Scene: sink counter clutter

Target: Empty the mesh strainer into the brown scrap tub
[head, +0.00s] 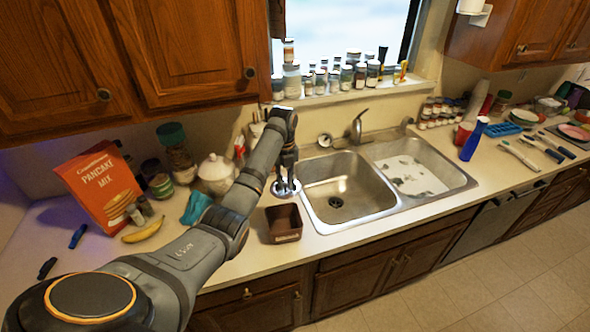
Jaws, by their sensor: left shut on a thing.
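The brown scrap tub (284,236) is a small square open box on the counter, just left of the sink near the front edge. My left gripper (286,176) points down behind the tub, beside the left basin. It is shut on the mesh strainer (286,189), which shows as a small round pale rim below the fingers. The strainer is small here and partly covered by the gripper, so its contents cannot be made out. It appears just behind the tub; its height over the counter is unclear. My right gripper is not in view.
A double sink (347,190) lies to the right, with a faucet (357,126) behind. A white lidded jar (215,172), a teal cloth (196,207), a banana (143,232) and a pancake mix box (100,188) stand left. A blue bottle (474,139) stands right of the sink.

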